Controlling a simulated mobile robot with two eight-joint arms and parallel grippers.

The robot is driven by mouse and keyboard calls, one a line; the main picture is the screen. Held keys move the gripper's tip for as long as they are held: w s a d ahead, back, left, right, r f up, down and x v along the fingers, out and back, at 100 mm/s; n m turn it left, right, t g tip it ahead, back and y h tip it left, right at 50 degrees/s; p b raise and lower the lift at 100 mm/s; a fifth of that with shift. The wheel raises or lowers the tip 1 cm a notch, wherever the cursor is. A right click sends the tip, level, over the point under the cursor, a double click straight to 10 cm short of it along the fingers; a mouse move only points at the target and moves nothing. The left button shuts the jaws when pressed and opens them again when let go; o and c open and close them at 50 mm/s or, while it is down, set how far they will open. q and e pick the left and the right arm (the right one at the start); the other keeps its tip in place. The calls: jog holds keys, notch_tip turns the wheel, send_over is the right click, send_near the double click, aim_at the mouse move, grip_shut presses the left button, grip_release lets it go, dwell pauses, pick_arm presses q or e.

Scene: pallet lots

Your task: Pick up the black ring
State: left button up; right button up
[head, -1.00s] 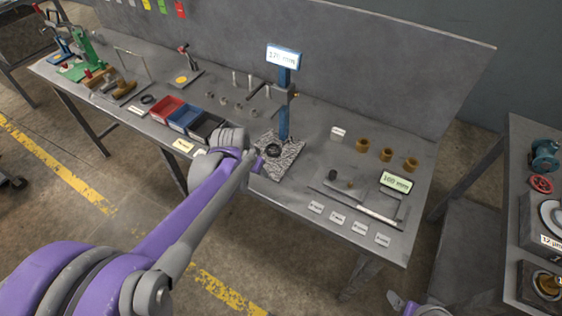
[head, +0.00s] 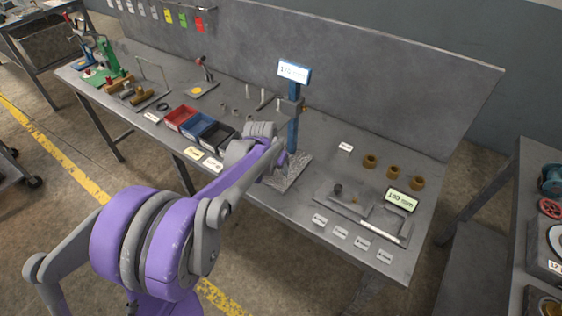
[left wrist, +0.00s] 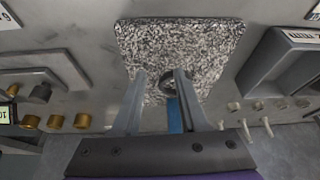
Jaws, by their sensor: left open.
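The speckled plate (head: 296,172) stands at the foot of the blue height gauge (head: 293,128). A black ring (left wrist: 168,82) lies on this speckled plate (left wrist: 205,38) in the left wrist view, partly hidden behind one finger. My left gripper (left wrist: 159,75) is open, with its fingers apart over the plate and the ring close to the picture's right finger. In the head view my left gripper (head: 282,160) and its wrist cover the ring. My right gripper is not in view.
Red (head: 181,117), blue (head: 198,127) and black (head: 216,137) bins stand left of my wrist. Several brass bushings (head: 394,173) and a fixture with a display (head: 401,200) stand to the right. The gauge post rises close behind my gripper.

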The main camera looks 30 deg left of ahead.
pick_arm(q)
jog(key=w, duration=0.4)
jog(key=shift+f, duration=0.3)
jog(key=shift+w+f, duration=0.1)
jog(key=shift+f, duration=0.15)
jog(key=shift+c, duration=0.3)
grip_shut()
